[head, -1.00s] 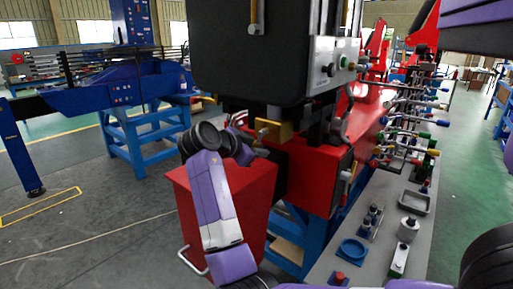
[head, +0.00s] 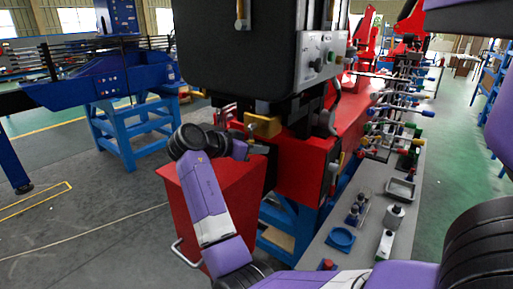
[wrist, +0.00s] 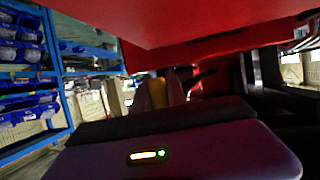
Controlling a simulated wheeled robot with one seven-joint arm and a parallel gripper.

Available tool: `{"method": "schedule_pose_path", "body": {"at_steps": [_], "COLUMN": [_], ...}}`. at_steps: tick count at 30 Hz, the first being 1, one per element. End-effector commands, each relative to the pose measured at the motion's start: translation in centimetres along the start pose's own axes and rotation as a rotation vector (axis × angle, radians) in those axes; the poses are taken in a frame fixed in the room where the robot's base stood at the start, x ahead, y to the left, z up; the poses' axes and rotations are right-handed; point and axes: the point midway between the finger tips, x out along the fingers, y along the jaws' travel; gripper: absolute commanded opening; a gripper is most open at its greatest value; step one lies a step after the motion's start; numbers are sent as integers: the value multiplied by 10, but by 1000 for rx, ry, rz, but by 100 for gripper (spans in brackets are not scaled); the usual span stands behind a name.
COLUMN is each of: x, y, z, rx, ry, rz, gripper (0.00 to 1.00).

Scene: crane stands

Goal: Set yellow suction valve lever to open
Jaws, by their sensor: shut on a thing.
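The yellow suction valve lever (wrist: 158,93) shows in the wrist view as a small upright yellow piece between the two fingers. My gripper (wrist: 165,90) is shut on it, under a red overhanging surface. In the head view my gripper (head: 259,150) is at the far end of my purple arm, close in front of the red machine body. It is small and partly hidden there, and I cannot make out the lever in its jaws or how far it is turned.
A yellow block (head: 263,125) sits just above my gripper, below a large black box (head: 238,45). A red cabinet (head: 215,200) stands below my forearm. A grey bench (head: 345,215) with small parts is to the right. Open floor lies at left.

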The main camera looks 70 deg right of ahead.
Motion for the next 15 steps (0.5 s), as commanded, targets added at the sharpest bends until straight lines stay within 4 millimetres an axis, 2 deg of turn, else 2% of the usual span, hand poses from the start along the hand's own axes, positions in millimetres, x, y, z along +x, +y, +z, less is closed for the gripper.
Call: {"method": "schedule_pose_path", "body": {"at_steps": [1,9,10,12,13,15], "x": [2,2,2,2,1,1], "y": [2,2,2,2,2,1], "z": [-7,-7,-7,-6,-6,-4], "rx": [8,7,7,6,5,4], "ry": [8,9,8,7,6,5], "rz": [6,5,5,5,5,4], "gripper": [0,0,22,35,40,40]}}
